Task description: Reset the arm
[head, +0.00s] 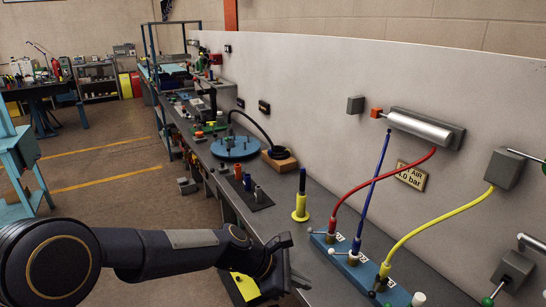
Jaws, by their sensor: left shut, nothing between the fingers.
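My left arm comes in from the left, and its dark gripper (279,268) is over the near edge of the bench. It is shut and empty, apart from the hoses. A red hose (378,180) runs from the silver cylinder (419,127) on the wall down to the blue manifold (346,262). A blue hose (374,185) rises from the manifold, its upper end just below the cylinder's left end. A yellow hose (434,224) runs from a grey wall box (505,168) to the manifold. My right gripper is not in view.
A yellow holder (300,207) with a dark upright piece stands left of the manifold. Farther along the bench are a dark mat (250,200) with small fittings, a blue disc (236,147) and a wooden block (279,163). Grey valve boxes are at the right.

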